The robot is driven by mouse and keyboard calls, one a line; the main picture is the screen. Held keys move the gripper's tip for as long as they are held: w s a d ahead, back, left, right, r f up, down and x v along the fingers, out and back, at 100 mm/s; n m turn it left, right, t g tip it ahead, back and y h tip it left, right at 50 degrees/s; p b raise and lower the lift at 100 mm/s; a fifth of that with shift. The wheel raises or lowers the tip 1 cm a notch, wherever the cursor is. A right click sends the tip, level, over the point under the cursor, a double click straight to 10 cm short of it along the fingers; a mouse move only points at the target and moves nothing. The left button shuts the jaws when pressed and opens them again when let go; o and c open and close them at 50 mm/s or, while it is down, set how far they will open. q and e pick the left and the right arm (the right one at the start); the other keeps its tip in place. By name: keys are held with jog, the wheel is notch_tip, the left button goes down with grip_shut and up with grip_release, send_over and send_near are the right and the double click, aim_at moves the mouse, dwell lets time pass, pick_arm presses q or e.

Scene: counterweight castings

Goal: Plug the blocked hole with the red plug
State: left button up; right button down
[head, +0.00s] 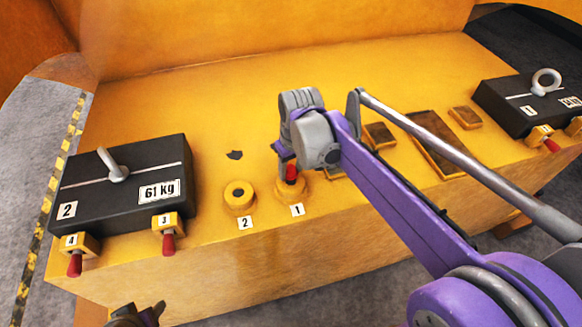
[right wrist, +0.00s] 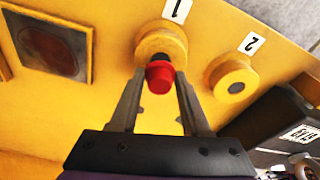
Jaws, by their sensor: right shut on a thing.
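The red plug (head: 291,172) is between the fingertips of my right gripper (head: 287,168), at the yellow round boss labelled 1 (head: 290,192). In the right wrist view the red plug (right wrist: 160,76) overlaps the near side of boss 1 (right wrist: 158,42), with my right gripper's fingers (right wrist: 160,85) on either side of it. The plug hides most of this boss's hole, so I cannot tell how deep it sits. Boss 2 (head: 239,203) stands to the left, with a dark centre; I cannot tell whether it is blocked. My left gripper (head: 140,315) shows only partly at the bottom edge.
A black 61 kg block (head: 120,190) with a grey eye stands at left, with red-handled pins (head: 169,243) before it. Another black block (head: 510,108) stands at right. Rectangular recesses (head: 430,140) lie behind my right arm. The yellow top's back left is mostly clear.

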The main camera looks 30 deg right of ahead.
jog(key=shift+f+b, duration=0.6)
jog(key=shift+f, duration=0.5)
jog(key=shift+c, duration=1.4)
grip_release()
notch_tip(320, 180, up, 11)
jog(key=s, duration=0.1)
jog(key=shift+s+f+p, duration=0.15)
jog(key=shift+s+p, duration=0.2)
jog(key=s+a+f+t, duration=0.2)
jog(key=s+a+f, duration=0.1)
jog(key=s+f, duration=0.3)
jog(key=s+a+f+t, duration=0.1)
jog(key=s+a+f, duration=0.2)
jog(key=s+f, duration=0.4)
notch_tip(320, 180, down, 2)
jog(key=shift+a+f+t, duration=0.25)
jog(key=shift+a+t, duration=0.1)
jog(key=shift+t, duration=0.05)
